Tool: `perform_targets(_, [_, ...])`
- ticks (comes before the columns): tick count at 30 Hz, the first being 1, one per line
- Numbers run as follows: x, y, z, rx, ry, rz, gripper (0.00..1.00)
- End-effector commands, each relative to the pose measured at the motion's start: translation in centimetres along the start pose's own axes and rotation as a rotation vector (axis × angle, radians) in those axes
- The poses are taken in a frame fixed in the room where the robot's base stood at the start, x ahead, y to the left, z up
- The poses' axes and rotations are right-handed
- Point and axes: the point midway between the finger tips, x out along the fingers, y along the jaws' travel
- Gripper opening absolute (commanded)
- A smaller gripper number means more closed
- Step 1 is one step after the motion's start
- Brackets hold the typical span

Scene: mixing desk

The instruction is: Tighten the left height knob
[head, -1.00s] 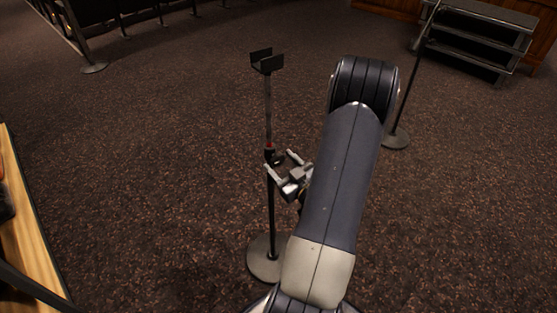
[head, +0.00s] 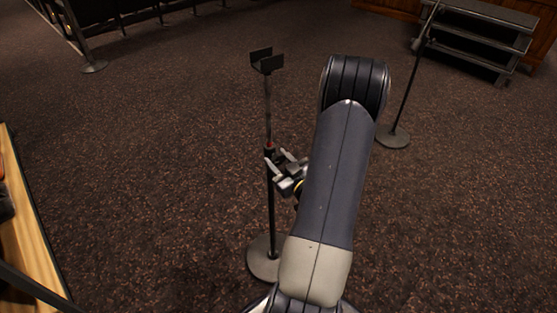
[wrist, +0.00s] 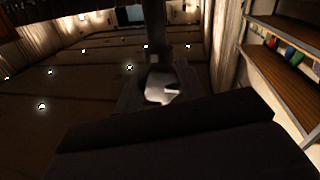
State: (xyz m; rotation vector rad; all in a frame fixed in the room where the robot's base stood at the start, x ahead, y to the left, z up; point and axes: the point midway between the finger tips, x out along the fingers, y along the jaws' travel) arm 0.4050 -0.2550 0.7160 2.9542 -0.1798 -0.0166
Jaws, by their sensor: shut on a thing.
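A red ring (head: 269,147) marks the joint partway up the pole. My gripper (head: 278,160) is at the pole just below this ring, shut on the left height knob. The fingers mostly hide the knob in the head view. In the wrist view a pale, faceted piece shows close up in front of a dark upright post (wrist: 155,35); I cannot tell whether it is the knob.
A second stand (head: 394,137) is to the right, behind my arm. Dark steps (head: 478,40) are at the back right. A wooden edge (head: 30,240) runs along the left. Railings (head: 93,66) stand at the back left. The carpet between is clear.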

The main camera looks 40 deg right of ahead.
Motion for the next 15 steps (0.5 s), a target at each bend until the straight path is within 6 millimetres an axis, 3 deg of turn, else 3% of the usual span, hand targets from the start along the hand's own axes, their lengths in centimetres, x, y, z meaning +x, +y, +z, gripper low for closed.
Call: perform_targets(15, [-0.01, -0.05, 0.05, 0.117, 0.000, 0.000, 0.14])
